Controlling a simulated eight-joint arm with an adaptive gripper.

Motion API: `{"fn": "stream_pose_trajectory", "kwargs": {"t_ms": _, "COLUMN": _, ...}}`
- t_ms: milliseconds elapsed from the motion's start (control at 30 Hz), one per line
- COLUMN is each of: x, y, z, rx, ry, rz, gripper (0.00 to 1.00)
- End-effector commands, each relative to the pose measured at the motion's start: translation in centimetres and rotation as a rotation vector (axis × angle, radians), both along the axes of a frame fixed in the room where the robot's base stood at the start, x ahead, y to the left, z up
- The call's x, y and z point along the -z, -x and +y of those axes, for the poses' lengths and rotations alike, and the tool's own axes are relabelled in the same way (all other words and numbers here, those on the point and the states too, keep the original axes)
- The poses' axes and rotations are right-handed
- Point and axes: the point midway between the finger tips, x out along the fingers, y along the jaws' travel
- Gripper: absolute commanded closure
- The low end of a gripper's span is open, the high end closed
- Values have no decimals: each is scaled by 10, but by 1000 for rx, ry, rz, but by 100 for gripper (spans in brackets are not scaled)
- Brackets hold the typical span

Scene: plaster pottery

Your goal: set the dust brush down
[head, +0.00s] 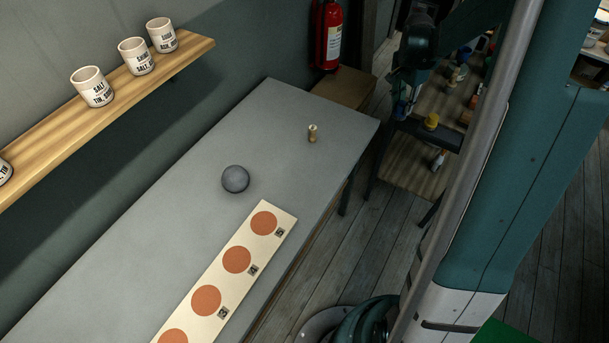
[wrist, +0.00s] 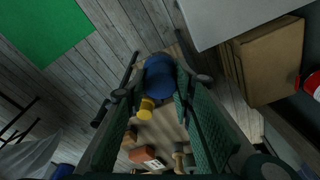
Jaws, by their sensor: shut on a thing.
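My gripper (head: 402,98) hangs beyond the far right end of the grey table (head: 200,215), above a lower wooden surface. In the wrist view my gripper (wrist: 160,88) is shut on a blue, rounded thing (wrist: 160,72), seen nearly end on, which I take for the dust brush. A yellow piece (wrist: 146,108) shows beside the blue; I cannot tell whether it belongs to the brush. The brush's bristles are not clear. In the head view only a small blue patch (head: 400,109) shows at the fingers.
A grey ball (head: 235,179), a small wooden piece (head: 312,133) and a cream board (head: 193,330) with orange discs stand on the table. Its far right end is mostly clear. Cups (head: 137,56) line the wall shelf (head: 60,145). A red extinguisher (head: 328,38) hangs beyond.

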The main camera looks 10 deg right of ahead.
Motion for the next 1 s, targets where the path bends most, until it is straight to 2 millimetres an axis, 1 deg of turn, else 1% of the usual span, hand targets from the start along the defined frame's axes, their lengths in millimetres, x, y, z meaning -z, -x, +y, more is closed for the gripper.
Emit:
{"fn": "stream_pose_trajectory", "kwargs": {"t_ms": 33, "x": 0, "y": -1, "z": 15, "rx": -18, "ry": 0, "rz": 0, "gripper": 87}}
{"fn": "stream_pose_trajectory", "kwargs": {"t_ms": 100, "x": 0, "y": -2, "z": 35, "rx": -40, "ry": 0, "rz": 0, "gripper": 87}}
{"fn": "stream_pose_trajectory", "kwargs": {"t_ms": 267, "x": 0, "y": -2, "z": 77, "rx": -90, "ry": 0, "rz": -1, "gripper": 87}}
{"fn": "stream_pose_trajectory", "kwargs": {"t_ms": 467, "x": 0, "y": 3, "z": 130, "rx": -153, "ry": 0, "rz": 0, "gripper": 87}}
{"fn": "stream_pose_trajectory", "kwargs": {"t_ms": 767, "x": 1, "y": 16, "z": 204, "rx": -247, "ry": 0, "rz": 0, "gripper": 87}}
{"fn": "stream_pose_trajectory", "kwargs": {"t_ms": 1000, "x": 3, "y": 33, "z": 261, "rx": -323, "ry": 0, "rz": 0, "gripper": 87}}
